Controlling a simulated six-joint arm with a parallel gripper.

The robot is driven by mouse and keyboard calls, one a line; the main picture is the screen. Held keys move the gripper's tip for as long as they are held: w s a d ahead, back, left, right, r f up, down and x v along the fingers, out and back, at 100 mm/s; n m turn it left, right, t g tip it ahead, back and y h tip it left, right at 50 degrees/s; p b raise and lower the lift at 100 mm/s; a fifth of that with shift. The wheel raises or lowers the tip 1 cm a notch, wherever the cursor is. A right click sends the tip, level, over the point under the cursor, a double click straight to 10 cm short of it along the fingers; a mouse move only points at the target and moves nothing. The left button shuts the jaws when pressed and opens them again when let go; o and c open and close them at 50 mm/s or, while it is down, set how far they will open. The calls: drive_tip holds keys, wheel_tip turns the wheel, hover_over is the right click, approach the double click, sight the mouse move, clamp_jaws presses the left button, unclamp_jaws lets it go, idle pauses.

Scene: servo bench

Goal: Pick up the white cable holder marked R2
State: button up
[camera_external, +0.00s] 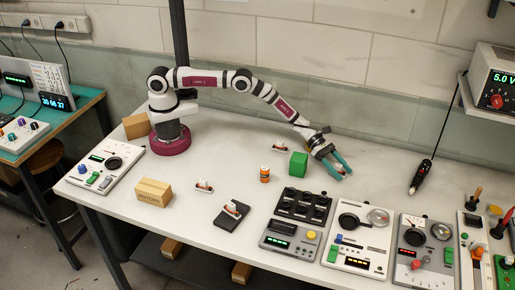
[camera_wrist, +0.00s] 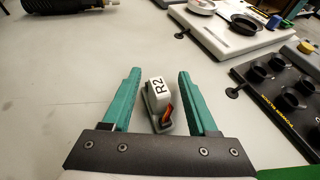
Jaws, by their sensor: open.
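The white cable holder marked R2 (camera_wrist: 158,92) shows in the wrist view, with a white top, a grey base and an orange piece at its near side. It stands between the two teal fingers of my gripper (camera_wrist: 158,74), with a gap on each side. My gripper is open and holds nothing. In the external view my gripper (camera_external: 341,168) is low over the right part of the bench, angled down. The R2 holder is largely hidden by the fingers there. I cannot tell how far the fingertips are above the bench.
Other small white holders stand at the back (camera_external: 279,147), left of centre (camera_external: 204,187) and on a dark pad (camera_external: 232,215). A green block (camera_external: 298,164) and an orange bottle (camera_external: 265,174) are left of my gripper. Instrument panels (camera_external: 356,240) line the front. A black probe (camera_external: 421,178) is right.

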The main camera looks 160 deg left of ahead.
drive_tip(key=shift+x, duration=0.85)
drive_tip(key=shift+s+a, duration=0.1)
clamp_jaws()
